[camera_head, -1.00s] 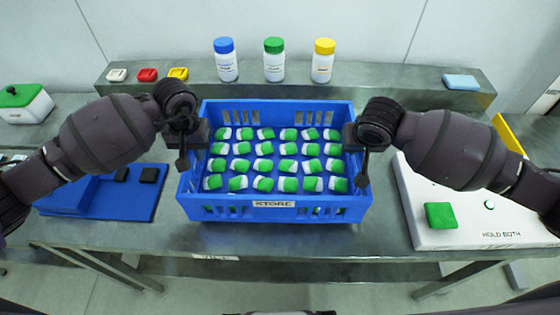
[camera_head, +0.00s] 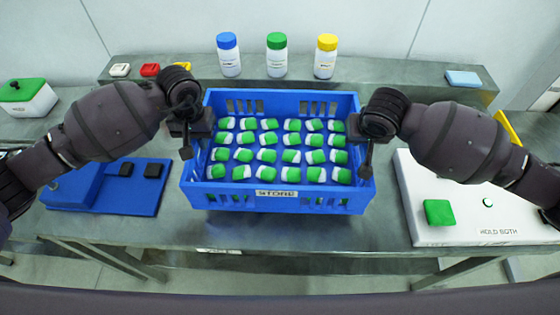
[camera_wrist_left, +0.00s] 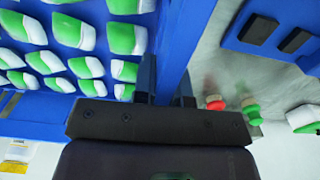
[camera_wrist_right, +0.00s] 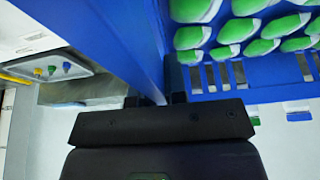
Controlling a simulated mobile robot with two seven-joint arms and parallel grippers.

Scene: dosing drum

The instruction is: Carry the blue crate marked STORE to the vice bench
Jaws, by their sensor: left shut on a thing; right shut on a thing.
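The blue crate marked STORE (camera_head: 330,200) is in the middle of the head view, full of rows of green-and-white pieces (camera_head: 267,155). Its label faces me. My left gripper (camera_head: 187,140) is shut on the crate's left wall, and that wall shows between its fingers in the left wrist view (camera_wrist_left: 168,85). My right gripper (camera_head: 367,150) is shut on the right wall, as the right wrist view (camera_wrist_right: 158,85) also shows. The crate looks level and seems held just above the steel bench. The vice bench cannot be made out.
Three bottles with blue (camera_head: 228,55), green (camera_head: 277,55) and yellow (camera_head: 326,57) caps stand on a raised shelf behind. A blue fixture (camera_head: 120,195) lies left of the crate. A white panel with a green button (camera_head: 439,212) lies right.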

